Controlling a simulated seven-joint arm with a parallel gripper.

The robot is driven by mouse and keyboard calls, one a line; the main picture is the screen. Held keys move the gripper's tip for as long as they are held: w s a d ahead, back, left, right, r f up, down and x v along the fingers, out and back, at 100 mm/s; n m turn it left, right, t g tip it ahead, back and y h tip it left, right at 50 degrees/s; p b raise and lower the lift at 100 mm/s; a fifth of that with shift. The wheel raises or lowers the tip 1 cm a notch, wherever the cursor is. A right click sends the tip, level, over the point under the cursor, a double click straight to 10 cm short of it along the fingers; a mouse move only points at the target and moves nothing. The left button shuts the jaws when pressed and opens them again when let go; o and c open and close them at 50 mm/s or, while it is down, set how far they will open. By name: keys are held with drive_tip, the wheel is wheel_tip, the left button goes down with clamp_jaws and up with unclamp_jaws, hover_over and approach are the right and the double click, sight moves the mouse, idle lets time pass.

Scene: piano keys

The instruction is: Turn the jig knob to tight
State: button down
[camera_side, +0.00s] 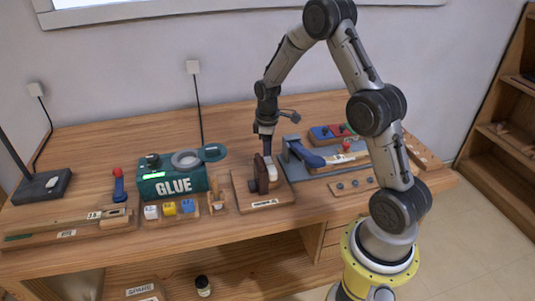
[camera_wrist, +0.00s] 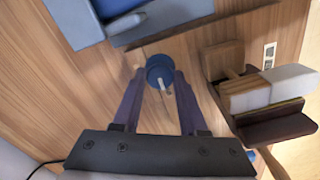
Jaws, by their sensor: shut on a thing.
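The jig knob (camera_wrist: 159,68) is a round blue knob with a white pointer mark on top. In the wrist view it sits on a wooden board (camera_wrist: 190,40), between the tips of my gripper (camera_wrist: 160,80), which is shut on it. The pointer runs toward the bottom of that picture. No loose or tight marking is readable. In the side view my gripper (camera_side: 268,156) reaches down behind the upright wooden jig (camera_side: 262,178) on its board. The knob cannot be made out there. A wooden block with a white piece (camera_wrist: 290,82) stands right of the knob in the wrist view.
A blue-handled tool (camera_side: 304,153) on a grey base stands right of the jig. A green glue box (camera_side: 172,184) and several coloured cubes stand to the left. A tray with red and blue parts (camera_side: 330,132) lies at the back right. Bare bench (camera_side: 100,150) shows at the back left.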

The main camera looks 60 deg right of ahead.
drive_tip(key=m, duration=0.4)
drive_tip(key=shift+r+m, duration=0.1)
drive_tip(key=shift+m, duration=0.3)
drive_tip(key=m, duration=0.4)
drive_tip(key=shift+m, duration=0.3)
drive_tip(key=m, duration=0.4)
drive_tip(key=shift+m, duration=2.1)
drive_tip(key=shift+c, duration=2.2)
unclamp_jaws()
